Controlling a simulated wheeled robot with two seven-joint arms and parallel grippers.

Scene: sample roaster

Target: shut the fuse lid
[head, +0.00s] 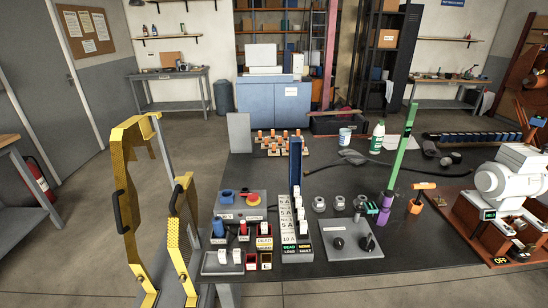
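The fuse box (286,250) stands on the dark bench top near its front edge. It has a column of labels reading 5 A and 10 A, with white fuses (303,226) beside them. A narrow blue panel (295,167) stands upright at the far end of the fuse box; it looks like the fuse lid, standing open, with the fuses uncovered. Its hinge is too small to make out. Neither of my grippers shows in the head view, and nothing touches the blue panel.
Yellow guard panels (128,195) with black handles stand left of the bench. A control box (239,205) with a red knob is left of the fuse box. A grey plate with black knobs (350,242), a green post (403,150) and a white machine (512,180) are to the right.

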